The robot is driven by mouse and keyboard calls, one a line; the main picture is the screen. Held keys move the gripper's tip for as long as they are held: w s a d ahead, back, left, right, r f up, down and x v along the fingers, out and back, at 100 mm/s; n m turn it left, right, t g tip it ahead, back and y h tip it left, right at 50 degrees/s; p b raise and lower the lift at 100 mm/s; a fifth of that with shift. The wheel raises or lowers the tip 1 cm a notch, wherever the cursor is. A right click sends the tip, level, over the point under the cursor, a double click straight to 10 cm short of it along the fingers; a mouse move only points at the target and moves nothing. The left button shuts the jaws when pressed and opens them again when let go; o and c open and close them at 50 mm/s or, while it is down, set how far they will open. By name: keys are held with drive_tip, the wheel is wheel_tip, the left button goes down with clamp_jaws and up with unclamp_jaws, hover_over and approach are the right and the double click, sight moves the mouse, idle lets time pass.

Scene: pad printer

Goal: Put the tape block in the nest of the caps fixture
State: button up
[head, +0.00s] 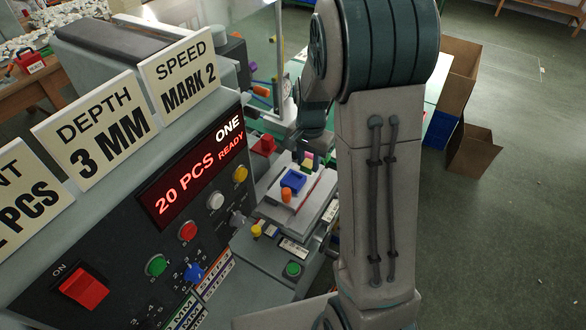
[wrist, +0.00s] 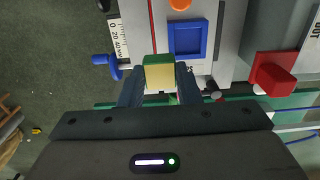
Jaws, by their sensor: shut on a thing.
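The tape block (wrist: 159,73), tan with a green edge, is between the fingers of my gripper (wrist: 160,80) in the wrist view. My gripper is shut on it. In the head view the small yellow-green and pink block (head: 307,163) shows just behind the blue nest. The nest (wrist: 204,39) is a square blue frame on a white plate, right of and above the block in the wrist view. It looks empty there. The nest also shows in the head view (head: 293,182). The block is beside the nest, not over it; its height above the plate is unclear.
An orange knob (head: 286,196) stands at the near side of the nest. A red block (wrist: 273,75) is to the right in the wrist view, and a blue knob (wrist: 104,60) to the left. The printer's control panel (head: 180,200) fills the head view's left.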

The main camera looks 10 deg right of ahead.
drive_tip(key=w+a+f, duration=0.2)
drive_tip(key=a, duration=0.1)
drive_tip(key=shift+w+a+f+p, duration=0.2)
drive_tip(key=shift+w+f+p, duration=0.1)
drive_tip(key=shift+p, duration=0.1)
drive_tip(key=shift+f+p, duration=0.55)
drive_tip(key=shift+f, duration=1.45)
